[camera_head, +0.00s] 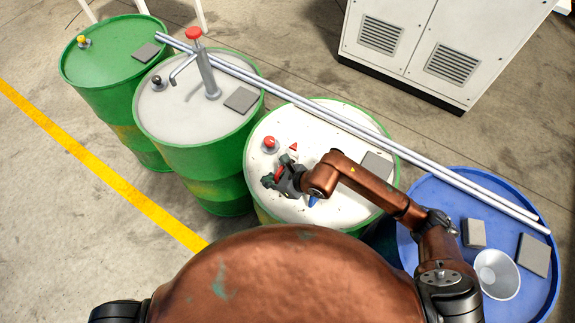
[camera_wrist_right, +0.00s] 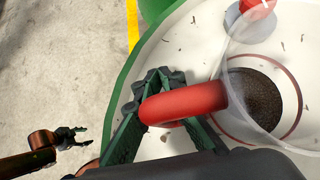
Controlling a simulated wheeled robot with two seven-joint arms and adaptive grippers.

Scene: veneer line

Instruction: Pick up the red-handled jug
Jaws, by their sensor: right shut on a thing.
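The jug's red handle (camera_wrist_right: 185,103) crosses between the dark green fingers of my right gripper (camera_wrist_right: 162,100) in the right wrist view. The gripper is shut on it. The jug's clear body (camera_wrist_right: 235,75) is at the right of that view, partly cut off, above the white drum top. In the head view my right gripper (camera_head: 276,178) is over the left part of the white-topped drum (camera_head: 330,115), with a bit of red handle (camera_head: 279,173) between its fingers. The jug's clear body is hard to make out there. My left gripper (camera_wrist_right: 82,137) shows small and open in the right wrist view, over the floor.
Two long metal bars (camera_head: 350,127) lie across the drums. A pump drum (camera_head: 160,110) is left; a blue drum (camera_head: 415,200) with a white cup (camera_head: 497,273) is right.

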